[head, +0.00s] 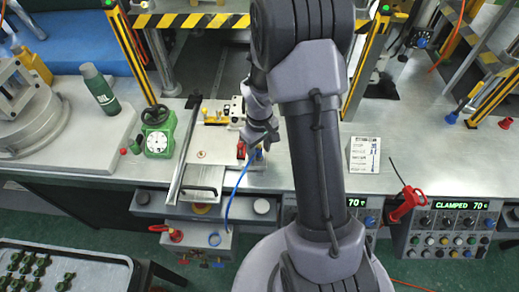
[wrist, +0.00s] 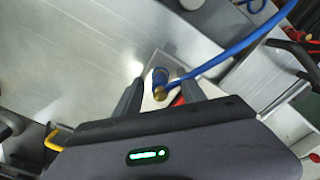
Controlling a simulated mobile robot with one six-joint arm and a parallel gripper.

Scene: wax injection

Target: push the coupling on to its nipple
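The blue coupling (wrist: 159,76) shows between my two fingers in the wrist view, with a round brass end (wrist: 160,93) toward the camera. The blue hose (wrist: 235,50) runs from it to the upper right. My gripper (wrist: 161,88) is open, with a visible gap between each finger and the coupling. In the head view my gripper (head: 260,139) is low at the right side of the wax press plate, and the hose (head: 235,190) hangs from there over the bench's front edge. I cannot make out the nipple or tell whether the coupling touches it.
A white printed card (head: 364,155) stands to the right. A red-handled item (head: 406,203) is by the control panel (head: 450,220). The metal bench between card and panel is largely clear.

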